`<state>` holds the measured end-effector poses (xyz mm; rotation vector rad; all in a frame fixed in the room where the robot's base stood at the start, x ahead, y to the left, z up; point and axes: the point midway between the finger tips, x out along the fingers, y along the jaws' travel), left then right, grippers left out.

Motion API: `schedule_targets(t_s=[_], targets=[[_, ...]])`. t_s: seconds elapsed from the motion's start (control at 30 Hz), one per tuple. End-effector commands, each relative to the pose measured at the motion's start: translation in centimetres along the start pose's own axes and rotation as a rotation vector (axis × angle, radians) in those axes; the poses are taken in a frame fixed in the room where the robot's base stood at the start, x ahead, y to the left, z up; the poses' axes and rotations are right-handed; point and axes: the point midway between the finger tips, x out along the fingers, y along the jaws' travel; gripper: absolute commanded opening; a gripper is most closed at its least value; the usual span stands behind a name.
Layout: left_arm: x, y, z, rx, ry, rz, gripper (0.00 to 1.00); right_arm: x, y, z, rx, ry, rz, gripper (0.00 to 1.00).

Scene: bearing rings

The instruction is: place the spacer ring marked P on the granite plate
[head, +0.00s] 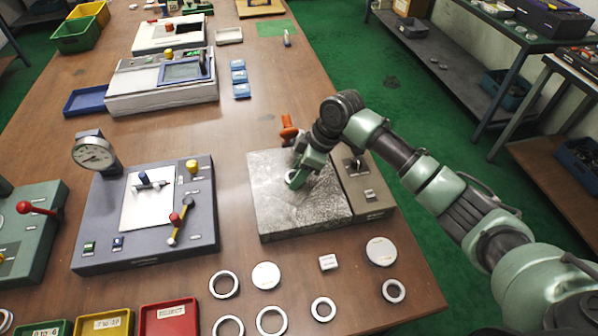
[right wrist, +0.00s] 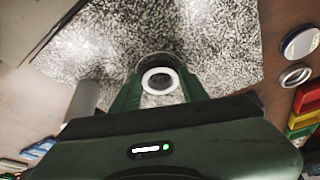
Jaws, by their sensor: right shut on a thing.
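The speckled granite plate (head: 285,215) lies on the brown table, and it fills much of the right wrist view (right wrist: 225,50). My right gripper (head: 296,181) is over the plate's upper right part, pointing down. It is shut on a white ring (right wrist: 160,71), which sits between the fingertips in the right wrist view. The ring also shows as a small pale shape at the fingertips in the head view (head: 291,177). I cannot read any mark on it, nor tell whether it touches the plate. My left gripper is not in view.
A grey fixture (head: 366,196) adjoins the plate's right side. A dial gauge device (head: 150,215) stands left. Most of the plate's top is bare.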

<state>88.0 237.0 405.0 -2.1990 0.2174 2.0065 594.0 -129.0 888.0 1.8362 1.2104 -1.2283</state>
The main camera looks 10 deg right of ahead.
Motion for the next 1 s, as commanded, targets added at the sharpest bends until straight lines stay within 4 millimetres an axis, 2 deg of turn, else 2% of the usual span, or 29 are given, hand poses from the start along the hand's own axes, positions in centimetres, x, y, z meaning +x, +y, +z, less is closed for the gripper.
schedule_targets(t_s=[0.23,0.27,0.3,0.33,0.63,0.73,1.0], targets=[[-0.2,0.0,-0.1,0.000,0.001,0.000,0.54,0.4,0.0,0.1,-0.001,0.001,0.000,0.00],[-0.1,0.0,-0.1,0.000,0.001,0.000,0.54,0.4,0.0,0.1,-0.001,0.001,0.001,0.53],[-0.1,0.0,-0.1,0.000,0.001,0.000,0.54,0.4,0.0,0.1,-0.001,0.001,0.001,0.64],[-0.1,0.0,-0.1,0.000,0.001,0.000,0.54,0.4,0.0,0.1,-0.001,0.001,0.001,0.70],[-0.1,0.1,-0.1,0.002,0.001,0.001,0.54,0.4,0.0,0.2,0.000,0.000,0.000,0.70],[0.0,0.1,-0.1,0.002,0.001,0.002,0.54,-0.1,0.1,0.2,0.000,0.000,0.001,0.70],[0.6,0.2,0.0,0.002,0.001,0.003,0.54,-4.5,0.1,0.2,-0.001,0.000,0.004,0.70]])
